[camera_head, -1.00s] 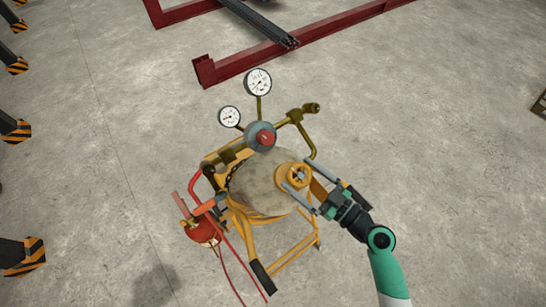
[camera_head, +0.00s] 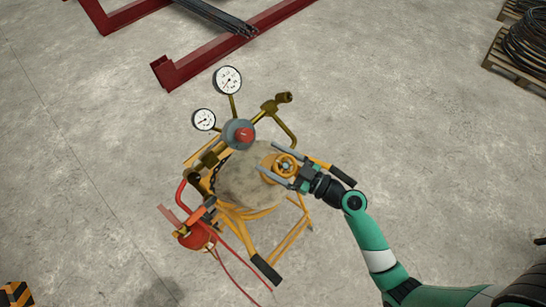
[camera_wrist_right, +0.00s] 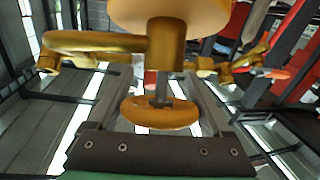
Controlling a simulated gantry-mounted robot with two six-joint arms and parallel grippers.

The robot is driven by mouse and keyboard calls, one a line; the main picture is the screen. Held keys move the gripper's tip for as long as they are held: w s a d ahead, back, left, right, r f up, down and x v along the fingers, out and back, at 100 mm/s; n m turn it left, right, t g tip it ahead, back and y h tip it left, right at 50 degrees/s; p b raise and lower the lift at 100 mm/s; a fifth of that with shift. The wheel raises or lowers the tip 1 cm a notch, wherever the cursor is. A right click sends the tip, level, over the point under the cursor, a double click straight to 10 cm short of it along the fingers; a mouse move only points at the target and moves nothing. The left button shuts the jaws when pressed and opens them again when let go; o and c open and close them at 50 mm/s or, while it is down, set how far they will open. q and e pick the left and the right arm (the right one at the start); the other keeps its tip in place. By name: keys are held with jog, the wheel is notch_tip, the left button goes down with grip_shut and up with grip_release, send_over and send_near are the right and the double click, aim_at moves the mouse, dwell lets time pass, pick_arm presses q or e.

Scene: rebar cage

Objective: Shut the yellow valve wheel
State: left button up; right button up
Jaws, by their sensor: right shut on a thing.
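The yellow valve wheel (camera_head: 289,158) is on the right side of the round, stained tank (camera_head: 245,183) in the head view. In the right wrist view the wheel (camera_wrist_right: 160,116) hangs on a short stem between my two grey fingers. My right gripper (camera_head: 268,160) reaches in from the right and is shut on the wheel, one finger on each side of it. The wheel's angle is hard to read. My left gripper is not in view.
Two white dial gauges (camera_head: 228,80) and a grey cap with a red centre (camera_head: 240,133) stand above the tank. A red canister (camera_head: 195,237) with red hoses hangs at lower left. Red steel beams (camera_head: 225,50) lie behind; wire coils (camera_head: 530,45) sit at upper right.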

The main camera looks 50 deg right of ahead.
jog(key=shift+m+h+p, duration=0.3)
jog(key=shift+m+h, duration=0.6)
jog(key=shift+h, duration=0.1)
jog(key=m+h+p, duration=0.2)
jog(key=p, duration=0.1)
jog(key=d+m+h+p, duration=0.1)
jog(key=m+h+p, duration=0.1)
jog(key=shift+r, duration=0.25)
jog(key=shift+d+f+h+p, duration=0.1)
jog(key=shift+h+p, duration=0.2)
jog(key=shift+p, duration=0.15)
jog(key=shift+d+f+m, duration=0.1)
jog(key=shift+f+m, duration=0.05)
jog(key=shift+m, duration=0.15)
jog(key=o, duration=1.2)
jog(key=shift+c, duration=0.2)
jog(key=s+a+b, duration=0.1)
jog(key=s+a, duration=0.1)
jog(key=s, duration=0.9)
jog(key=shift+s, duration=0.2)
